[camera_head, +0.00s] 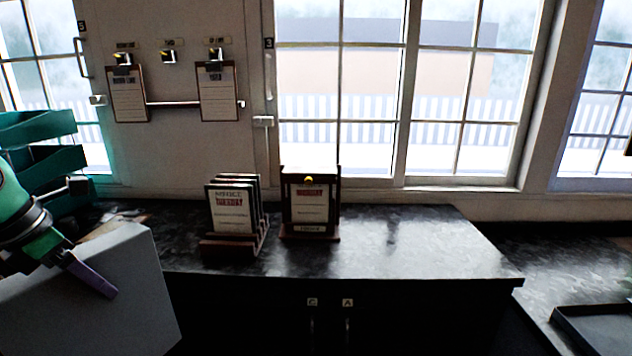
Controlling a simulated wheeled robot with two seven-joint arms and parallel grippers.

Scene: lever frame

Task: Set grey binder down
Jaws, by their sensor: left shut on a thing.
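The grey binder (90,312) is large in the lower left, in front of the dark counter and partly cut off by the picture's edges. My left gripper (92,273) comes in from the left and is shut on the binder's upper edge. One purple finger shows against its near face; the other finger is hidden. The binder is tilted in the picture, and its lower end is out of view, so I cannot tell whether it touches anything. My right gripper is not in view.
A black counter (400,250) has free room to the right. A rack of cards (232,215) and a framed board (310,203) stand on it. Teal trays (45,160) stand at the left. Clipboards (219,92) hang on the wall. A dark tray (597,328) lies lower right.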

